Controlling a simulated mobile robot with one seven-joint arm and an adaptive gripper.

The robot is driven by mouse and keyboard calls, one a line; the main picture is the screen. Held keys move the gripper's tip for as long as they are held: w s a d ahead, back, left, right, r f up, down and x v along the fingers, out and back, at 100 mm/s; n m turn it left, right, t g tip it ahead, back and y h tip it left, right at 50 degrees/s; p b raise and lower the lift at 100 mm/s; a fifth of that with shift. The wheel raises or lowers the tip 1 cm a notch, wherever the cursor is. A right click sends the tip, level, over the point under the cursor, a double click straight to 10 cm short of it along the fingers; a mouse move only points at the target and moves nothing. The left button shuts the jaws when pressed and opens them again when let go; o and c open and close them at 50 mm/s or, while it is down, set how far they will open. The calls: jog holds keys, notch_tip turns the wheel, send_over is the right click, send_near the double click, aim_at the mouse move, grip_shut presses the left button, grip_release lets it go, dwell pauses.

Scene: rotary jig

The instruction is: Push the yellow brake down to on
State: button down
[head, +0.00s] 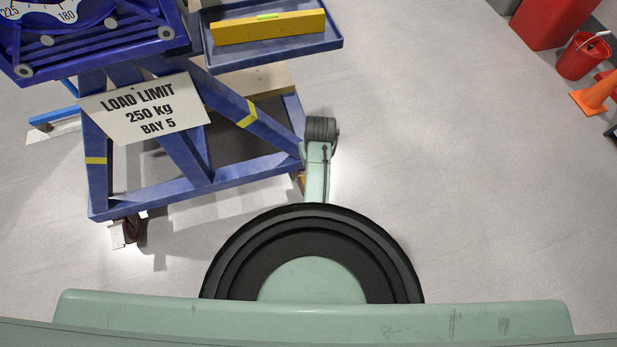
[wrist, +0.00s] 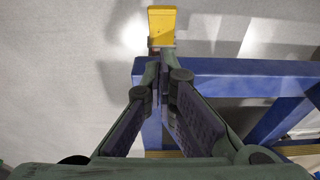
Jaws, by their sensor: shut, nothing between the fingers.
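The yellow brake (wrist: 162,22) shows at the top of the wrist view as a flat yellow pad over the pale floor, just past the corner of the blue frame. A darker, reddish part shows at its lower end. My gripper (wrist: 166,58) is shut and empty, and its fingertips point at the pad's near end. I cannot tell whether they touch it. In the head view my arm hides the gripper, and only a small yellow sliver shows beside the arm; I cannot tell whether it is the brake.
The blue frame (wrist: 225,68) lies close to the fingers in the wrist view. In the head view the cart carries a load-limit sign (head: 145,107) and a blue tray (head: 275,55) with a yellow level (head: 268,27). A caster (head: 133,230) stands at front left.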

jog(key=f, duration=0.7)
jog(key=w+f, duration=0.1)
jog(key=f, duration=0.3)
jog(key=shift+a+b, duration=0.15)
jog(key=shift+b, duration=0.2)
jog(key=shift+s+f, duration=0.2)
jog(key=shift+f, duration=0.55)
jog(key=shift+s+d+f+p, duration=0.2)
jog(key=shift+s+f+p, duration=0.15)
jog(key=shift+s+f, duration=0.15)
jog(key=shift+s+d+f, duration=0.1)
jog(key=shift+s+f, duration=0.2)
jog(key=shift+f, duration=0.1)
jog(key=shift+s+d+f+p, duration=0.1)
jog(key=shift+s+f+p, duration=0.1)
jog(key=shift+f, duration=0.25)
jog(key=shift+s+d+f+p, duration=0.1)
jog(key=shift+s+f+p, duration=0.1)
jog(key=shift+f, duration=0.25)
